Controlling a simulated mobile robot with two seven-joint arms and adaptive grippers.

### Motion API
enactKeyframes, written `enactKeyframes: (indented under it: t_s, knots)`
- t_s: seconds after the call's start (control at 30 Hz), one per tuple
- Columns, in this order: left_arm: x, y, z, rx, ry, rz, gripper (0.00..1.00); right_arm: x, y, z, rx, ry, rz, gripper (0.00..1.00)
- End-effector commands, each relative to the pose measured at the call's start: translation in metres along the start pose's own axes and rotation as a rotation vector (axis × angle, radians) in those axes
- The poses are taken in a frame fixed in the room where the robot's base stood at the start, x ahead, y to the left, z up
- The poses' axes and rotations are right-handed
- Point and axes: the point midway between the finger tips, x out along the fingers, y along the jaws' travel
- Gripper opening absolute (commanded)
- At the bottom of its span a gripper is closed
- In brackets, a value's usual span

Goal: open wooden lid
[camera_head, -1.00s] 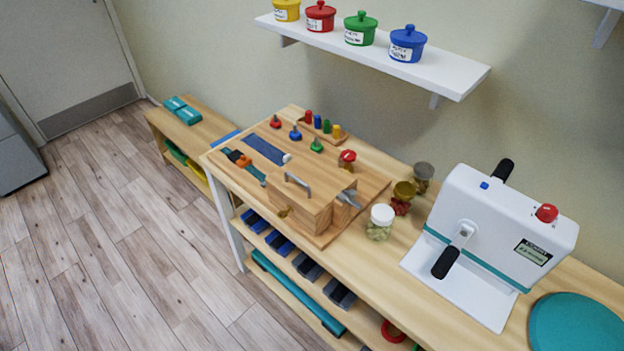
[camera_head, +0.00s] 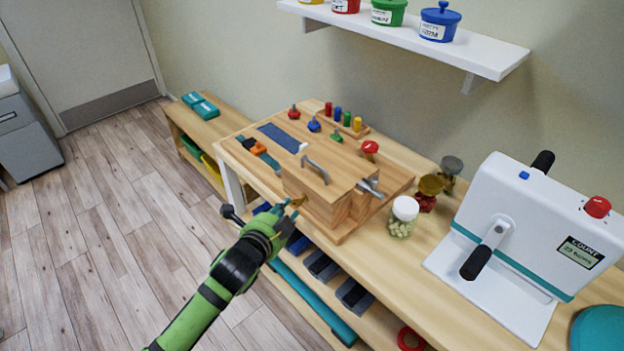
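The wooden lid (camera_head: 335,182) lies flat and shut on a wooden box (camera_head: 343,211) on the activity board. A grey bar handle (camera_head: 316,169) stands on the lid. A brass-coloured catch (camera_head: 298,200) shows at the box's front left, partly covered by my gripper. My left gripper (camera_head: 288,208) is at the box's front left side, close to the catch, below the lid's top. Its fingers are small and partly hidden, so I cannot tell whether they are open or touching the catch. My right gripper is not in view.
The board (camera_head: 241,150) also carries colored knobs and pegs, and a metal lever (camera_head: 370,187) sits at the box's right. A white-capped jar (camera_head: 403,217) and a white crank machine (camera_head: 508,235) stand to the right. A shelf with pots (camera_head: 420,40) hangs above.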

Motion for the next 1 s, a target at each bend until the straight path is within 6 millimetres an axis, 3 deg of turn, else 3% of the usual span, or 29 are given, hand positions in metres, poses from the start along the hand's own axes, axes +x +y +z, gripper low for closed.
enactKeyframes:
  t_s: [0.1, 0.23, 0.37, 0.7, 1.0]
  knots:
    - [-0.01, -0.047, -0.026, 0.165, 0.053, -0.106, 0.27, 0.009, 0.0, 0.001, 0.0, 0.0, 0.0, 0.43]
    - [-0.013, -0.073, -0.042, 0.289, 0.083, -0.174, 0.27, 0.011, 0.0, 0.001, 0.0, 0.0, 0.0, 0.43]
    - [-0.005, -0.08, -0.045, 0.309, 0.087, -0.185, 0.27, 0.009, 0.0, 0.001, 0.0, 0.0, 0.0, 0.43]
    - [0.04, -0.087, -0.051, 0.304, 0.087, -0.184, 0.27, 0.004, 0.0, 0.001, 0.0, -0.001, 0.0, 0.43]
    - [0.055, -0.088, -0.052, 0.303, 0.087, -0.183, 0.27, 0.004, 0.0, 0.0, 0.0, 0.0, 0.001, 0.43]
